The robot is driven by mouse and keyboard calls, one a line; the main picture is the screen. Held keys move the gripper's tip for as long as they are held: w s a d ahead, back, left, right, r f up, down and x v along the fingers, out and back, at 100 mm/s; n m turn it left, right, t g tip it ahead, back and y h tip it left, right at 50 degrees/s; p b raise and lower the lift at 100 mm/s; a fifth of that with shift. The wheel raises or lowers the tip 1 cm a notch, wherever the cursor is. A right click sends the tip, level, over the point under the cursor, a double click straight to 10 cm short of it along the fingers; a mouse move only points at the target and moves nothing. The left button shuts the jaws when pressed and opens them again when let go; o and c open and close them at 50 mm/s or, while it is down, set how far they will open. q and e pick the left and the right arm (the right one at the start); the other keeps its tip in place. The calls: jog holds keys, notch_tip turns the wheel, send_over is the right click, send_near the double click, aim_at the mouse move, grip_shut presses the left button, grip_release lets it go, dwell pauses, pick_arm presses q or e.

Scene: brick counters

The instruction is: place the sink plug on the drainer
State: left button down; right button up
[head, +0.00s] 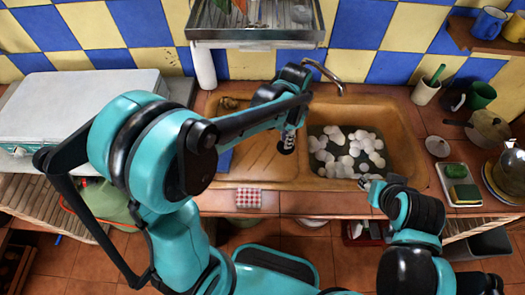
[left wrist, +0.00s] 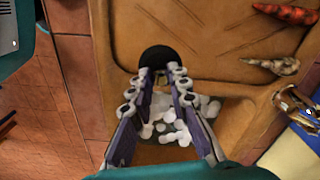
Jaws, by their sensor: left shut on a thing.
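The sink plug shows in the left wrist view as a black round disc (left wrist: 158,56) at the fingertips of my left gripper (left wrist: 160,84), which is shut on it. In the head view my left gripper (head: 289,138) points down over the right part of the drainer (head: 245,165), the brown board left of the sink basin. The plug is small and mostly hidden there. I cannot tell whether it touches the drainer. The drainer also fills much of the left wrist view (left wrist: 205,45). My right gripper (head: 376,186) is at the basin's front edge; its jaws are unclear.
The sink basin (head: 400,165) holds water with white foam, right of the drainer. A tap (head: 325,76) stands behind. Reddish, carrot-like things (left wrist: 287,13) lie on the drainer's edge. A checked cloth (head: 248,198) hangs in front. A tray with sponges (head: 460,185) is at right.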

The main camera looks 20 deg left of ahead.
pick_arm(q)
jog(key=s+a+f, duration=0.1)
jog(key=a+f, duration=0.1)
jog(key=a, duration=0.1)
jog(key=s+a+f+b, duration=0.1)
jog(key=a, duration=0.1)
jog(key=shift+s+f, duration=0.2)
jog(key=shift+s, duration=0.1)
notch_tip(320, 180, down, 4)
jog(key=shift+a+f+b, duration=0.1)
jog(key=shift+f+b, duration=0.05)
jog(key=shift+b, duration=0.9)
jog(key=shift+f, duration=0.1)
jog(key=c, duration=1.4)
grip_release()
jog(key=shift+c, duration=0.2)
jog(key=shift+r, duration=0.2)
